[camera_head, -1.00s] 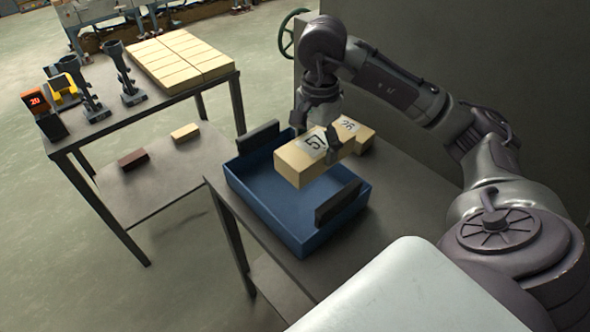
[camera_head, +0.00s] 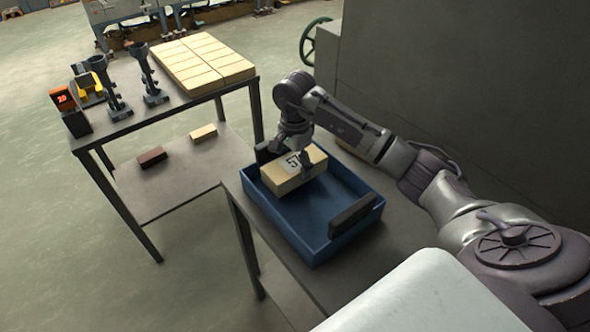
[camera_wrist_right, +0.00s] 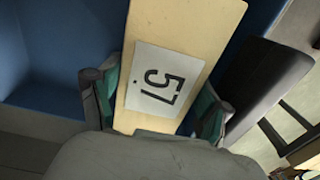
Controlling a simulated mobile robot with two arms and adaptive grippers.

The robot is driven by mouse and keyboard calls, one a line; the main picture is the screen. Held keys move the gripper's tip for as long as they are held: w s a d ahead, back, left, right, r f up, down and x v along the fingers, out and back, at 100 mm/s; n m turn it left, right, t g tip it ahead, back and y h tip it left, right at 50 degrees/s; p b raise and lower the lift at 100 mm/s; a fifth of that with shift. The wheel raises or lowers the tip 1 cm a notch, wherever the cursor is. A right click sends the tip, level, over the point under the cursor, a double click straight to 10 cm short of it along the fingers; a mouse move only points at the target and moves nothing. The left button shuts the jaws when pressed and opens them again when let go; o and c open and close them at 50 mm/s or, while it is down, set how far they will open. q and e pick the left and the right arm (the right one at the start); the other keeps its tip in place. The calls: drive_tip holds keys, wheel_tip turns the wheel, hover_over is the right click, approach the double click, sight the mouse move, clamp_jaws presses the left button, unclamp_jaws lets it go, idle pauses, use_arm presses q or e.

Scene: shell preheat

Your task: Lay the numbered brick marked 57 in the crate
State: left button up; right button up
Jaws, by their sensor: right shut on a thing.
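The pale yellow brick marked 57 (camera_head: 283,183) is at the far left part of the blue crate (camera_head: 318,252), low between its walls. I cannot tell whether it touches the crate floor. My right gripper (camera_head: 305,163) is shut on it. In the right wrist view the brick (camera_wrist_right: 180,35) with its white 57 label lies between the fingers (camera_wrist_right: 155,98), with the blue crate wall (camera_wrist_right: 50,40) beside it. My left gripper is not in view.
The crate has dark end handles (camera_head: 353,213) and stands on a grey table (camera_head: 408,222).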

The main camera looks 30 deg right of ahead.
wheel_tip(320, 180, down, 3)
drive_tip(key=shift+f+p, duration=0.1)
drive_tip(key=shift+p, duration=0.7)
drive_tip(key=shift+f, duration=0.2)
drive_tip(key=shift+f, duration=0.1)
drive_tip(key=shift+f+b, duration=0.15)
drive_tip(key=shift+b, duration=0.2)
drive_tip(key=o, duration=1.2)
drive_tip(key=shift+s, duration=0.1)
